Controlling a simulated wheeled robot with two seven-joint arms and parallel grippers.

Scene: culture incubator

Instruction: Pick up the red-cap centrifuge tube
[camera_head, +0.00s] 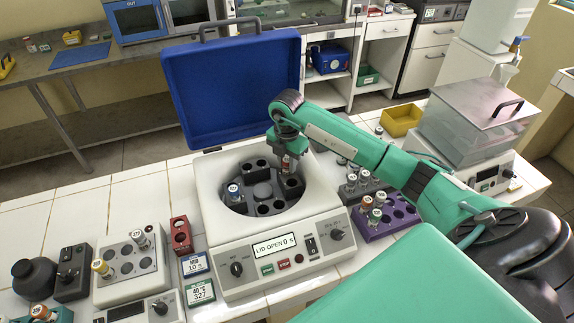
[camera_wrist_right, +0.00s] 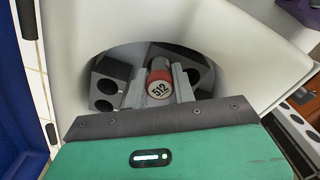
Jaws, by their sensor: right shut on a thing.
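The red-cap centrifuge tube (camera_wrist_right: 158,86) is between my right gripper's fingers in the right wrist view, and its cap is marked 512. My right gripper (camera_head: 287,163) is shut on it, above the right side of the rotor in the open centrifuge (camera_head: 218,213). The tube (camera_head: 286,162) is small and partly covered by the gripper in the head view. I cannot tell whether its lower end is still in a rotor hole. The same gripper (camera_wrist_right: 159,92) shows in the wrist view. My left gripper is not in view.
The blue lid (camera_head: 232,85) stands open behind the bowl. Another tube (camera_head: 233,190) sits in the rotor's left side. A purple rack (camera_head: 385,222) and a grey rack (camera_head: 362,186) with tubes stand right of the centrifuge. A red holder (camera_head: 181,236) stands at its left.

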